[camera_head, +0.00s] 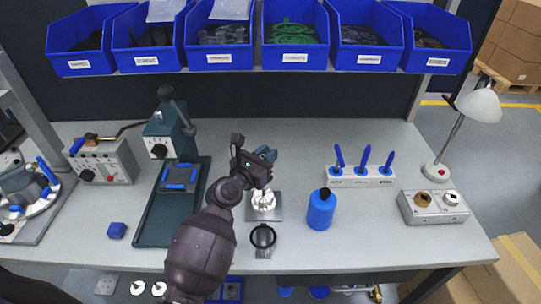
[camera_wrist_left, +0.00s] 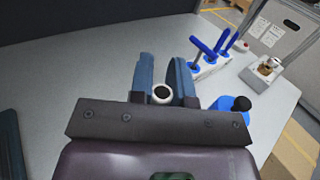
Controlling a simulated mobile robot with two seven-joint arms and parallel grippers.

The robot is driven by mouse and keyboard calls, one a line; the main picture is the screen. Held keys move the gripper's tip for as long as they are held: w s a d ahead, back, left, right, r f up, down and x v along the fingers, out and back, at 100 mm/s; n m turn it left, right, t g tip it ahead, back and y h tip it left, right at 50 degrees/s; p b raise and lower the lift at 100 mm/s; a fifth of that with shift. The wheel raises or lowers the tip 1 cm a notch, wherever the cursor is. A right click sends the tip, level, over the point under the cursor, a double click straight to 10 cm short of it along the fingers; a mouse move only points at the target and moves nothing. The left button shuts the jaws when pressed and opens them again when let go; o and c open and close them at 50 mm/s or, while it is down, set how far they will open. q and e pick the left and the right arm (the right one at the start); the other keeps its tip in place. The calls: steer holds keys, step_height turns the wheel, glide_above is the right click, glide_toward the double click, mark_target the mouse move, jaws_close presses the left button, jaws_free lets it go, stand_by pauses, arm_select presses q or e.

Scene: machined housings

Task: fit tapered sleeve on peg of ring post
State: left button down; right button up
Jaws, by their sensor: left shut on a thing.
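My left gripper (camera_head: 265,154) reaches over the middle of the table. In the left wrist view its two blue fingers (camera_wrist_left: 164,78) are closed around a small pale round part with a dark bore (camera_wrist_left: 162,94), likely the tapered sleeve. In the head view the gripper hides this part. Below the gripper, a whitish part with upright rounded features (camera_head: 263,200) stands on a square grey plate (camera_head: 274,214); the arm partly covers it. In front of it is a black ring on a small base (camera_head: 263,238). I cannot tell for sure which is the ring post. The held part is apart from both.
A blue bottle (camera_head: 320,210) stands close on the right, with a rack of blue-handled tools (camera_head: 360,177) behind it. A dark green press (camera_head: 165,205) stands left. Blue bins (camera_head: 290,58) hang above the back.

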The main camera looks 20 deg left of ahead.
mark_target(264, 199)
arm_select(q)
steer(key=shift+a, duration=0.1)
arm_select(e)
steer(key=shift+a, duration=0.2)
arm_select(q)
steer(key=shift+f, duration=0.1)
steer(key=shift+f+b, duration=1.55)
steer(key=shift+f, duration=0.45)
arm_select(e)
steer(key=shift+w+d+f, duration=0.1)
steer(key=shift+w+f, duration=0.5)
steer(key=shift+f, duration=0.05)
arm_select(q)
steer(key=shift+f+p, duration=0.1)
steer(key=shift+p, duration=0.45)
arm_select(e)
steer(key=shift+r, duration=0.45)
arm_select(q)
steer(key=shift+f+b, duration=1.1)
steer(key=shift+f, duration=0.35)
arm_select(e)
steer(key=shift+f, duration=1.05)
